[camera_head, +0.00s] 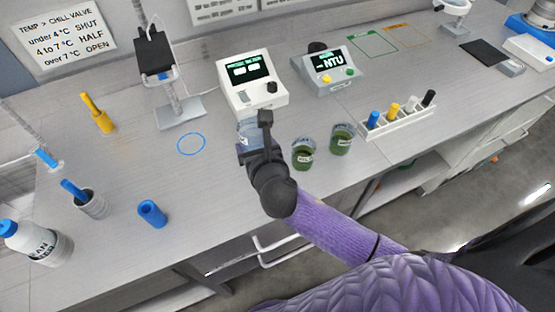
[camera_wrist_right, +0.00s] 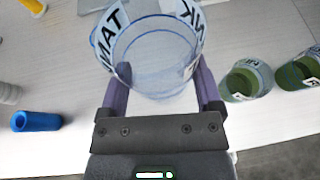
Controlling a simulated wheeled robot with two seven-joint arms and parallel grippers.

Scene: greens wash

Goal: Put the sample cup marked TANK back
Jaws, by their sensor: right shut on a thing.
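My right gripper (camera_head: 257,142) is shut on a clear sample cup (camera_head: 247,131) in front of the white meter. In the right wrist view the cup (camera_wrist_right: 152,60) is between the two fingers of the gripper (camera_wrist_right: 161,88). Its white labels show letters that read as TANK, partly cut by the cup's curve. The cup looks nearly empty or holds clear liquid. I cannot tell whether its base touches the counter. A blue ring (camera_head: 191,144) marked on the counter lies to its left, empty. My left gripper is not in view.
Two cups of green liquid (camera_head: 303,154) (camera_head: 341,140) stand close to the right of the gripper. Behind are the white meter (camera_head: 252,82) and the NTU meter (camera_head: 325,72). A probe stand (camera_head: 180,110) is behind the ring.

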